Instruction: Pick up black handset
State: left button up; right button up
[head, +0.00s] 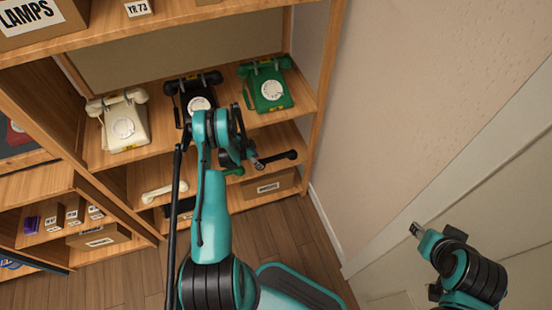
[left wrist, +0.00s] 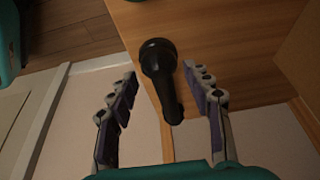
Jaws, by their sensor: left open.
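The black handset (head: 284,156) lies at the right end of the lower shelf in the head view. In the left wrist view the black handset (left wrist: 160,65) sticks out over the shelf edge, between the two spread fingers of my left gripper (left wrist: 159,72). My left gripper (head: 252,158) is open beside the handset's near end in the head view. I see a gap between each finger and the handset. My right gripper (head: 416,230) is far off at the lower right, by the wall; its jaw state is unclear.
A green handset (head: 234,171) and a white handset (head: 165,191) lie left on the lower shelf. White (head: 124,125), black (head: 198,98) and green (head: 271,88) dial phones stand on the shelf above. A side panel (head: 322,90) closes the shelf's right. Labelled boxes sit below.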

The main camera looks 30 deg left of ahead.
aim_at(276, 157)
pick_arm(q)
jog(key=w+d, duration=0.2)
jog(key=w, duration=0.1)
jog(key=shift+w+d+b, duration=0.25)
jog(key=shift+d+b, duration=0.15)
jog(key=w+d+b, duration=0.1)
jog(key=w+d, duration=0.1)
jog(key=w, duration=0.1)
jog(key=shift+d+f, duration=0.15)
jog(key=shift+d, duration=0.2)
jog(key=b+x, duration=0.1)
jog(key=x, duration=0.2)
grip_shut()
